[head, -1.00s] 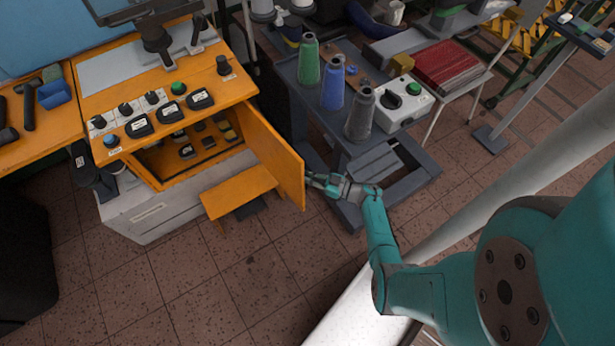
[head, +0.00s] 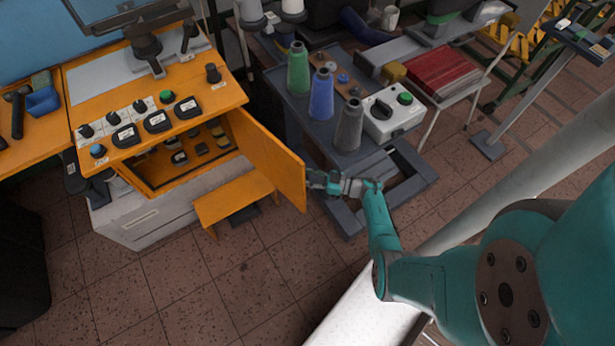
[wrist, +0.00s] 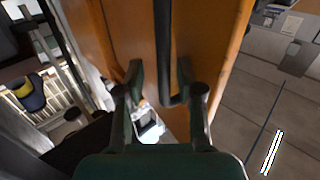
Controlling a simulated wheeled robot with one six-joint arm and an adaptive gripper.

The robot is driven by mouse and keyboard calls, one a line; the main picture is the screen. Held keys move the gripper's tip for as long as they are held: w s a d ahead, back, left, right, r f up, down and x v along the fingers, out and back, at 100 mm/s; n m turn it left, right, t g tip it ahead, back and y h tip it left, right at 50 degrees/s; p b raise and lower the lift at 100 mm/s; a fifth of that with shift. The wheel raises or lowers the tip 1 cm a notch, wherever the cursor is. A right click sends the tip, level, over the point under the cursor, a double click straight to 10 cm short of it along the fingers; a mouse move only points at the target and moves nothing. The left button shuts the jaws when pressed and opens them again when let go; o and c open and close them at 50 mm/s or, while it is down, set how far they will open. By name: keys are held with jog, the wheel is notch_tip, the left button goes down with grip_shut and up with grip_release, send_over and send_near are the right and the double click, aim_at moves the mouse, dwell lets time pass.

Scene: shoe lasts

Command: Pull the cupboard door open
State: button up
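The orange cupboard door (head: 268,158) stands wide open, swung out to the right of the orange cupboard (head: 150,187), and the inside shows. My gripper (head: 314,181) is at the outer face of the door, near its free edge. In the wrist view the door (wrist: 220,50) fills the upper middle, with its dark bar handle (wrist: 164,45) running down it. My gripper's two fingers (wrist: 160,75) stand apart on either side of the handle, the right finger close to it. A gap shows between the left finger and the handle; I cannot tell whether the right finger touches it.
An orange step stool (head: 235,197) stands in front of the cupboard, left of the door. A dark cart (head: 345,165) with thread cones and a control box (head: 393,115) stands behind my gripper. The tiled floor (head: 215,275) in front is clear.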

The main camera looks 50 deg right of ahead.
jog(key=shift+s, duration=0.1)
jog(key=v, duration=0.7)
jog(key=shift+s+d+f, duration=0.1)
dwell(0.7)
